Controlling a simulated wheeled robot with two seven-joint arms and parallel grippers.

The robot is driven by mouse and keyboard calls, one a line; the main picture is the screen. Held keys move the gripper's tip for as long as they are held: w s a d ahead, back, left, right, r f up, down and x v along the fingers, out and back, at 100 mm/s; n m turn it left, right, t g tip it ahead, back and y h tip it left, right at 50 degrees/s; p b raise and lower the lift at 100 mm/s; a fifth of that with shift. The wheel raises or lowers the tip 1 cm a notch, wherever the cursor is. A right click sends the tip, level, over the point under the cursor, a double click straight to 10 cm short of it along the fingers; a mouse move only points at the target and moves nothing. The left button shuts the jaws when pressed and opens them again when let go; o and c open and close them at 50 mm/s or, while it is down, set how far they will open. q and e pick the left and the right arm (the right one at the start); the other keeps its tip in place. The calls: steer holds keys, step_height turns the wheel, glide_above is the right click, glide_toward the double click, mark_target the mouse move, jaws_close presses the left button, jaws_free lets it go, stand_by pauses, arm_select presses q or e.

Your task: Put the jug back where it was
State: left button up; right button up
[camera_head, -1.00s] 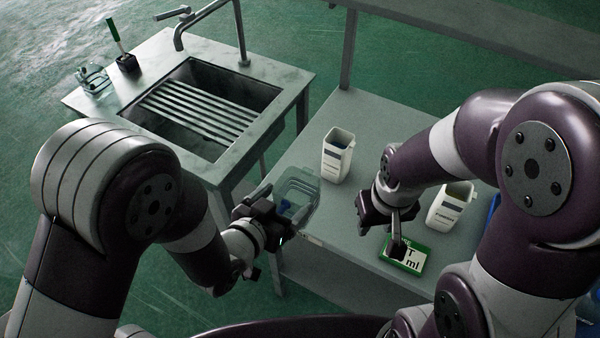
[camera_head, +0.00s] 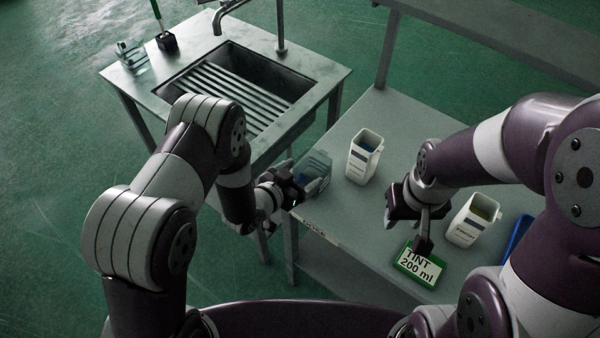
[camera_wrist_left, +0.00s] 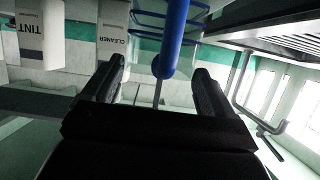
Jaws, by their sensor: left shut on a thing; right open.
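The clear jug (camera_head: 317,170) is at the left edge of the grey table, left of the cleaner bottle. My left gripper (camera_head: 290,192) is shut on its blue handle, which stands between the fingers in the left wrist view (camera_wrist_left: 172,45). The jug looks upright; I cannot tell whether its base touches the table. Part of it is hidden by the gripper. My right gripper (camera_head: 405,203) is open above the table, behind the green-framed "TINT 200 ml" card (camera_head: 418,268).
The white cleaner bottle (camera_head: 363,160) stands close right of the jug. The white tint bottle (camera_head: 472,222) is at the right, near a blue object (camera_head: 517,236). The sink bench (camera_head: 330,80) holds a clear container (camera_head: 131,60) and a brush in a black holder (camera_head: 166,42).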

arm_select(q)
steer(key=shift+f, duration=0.15)
steer(key=o, duration=1.8)
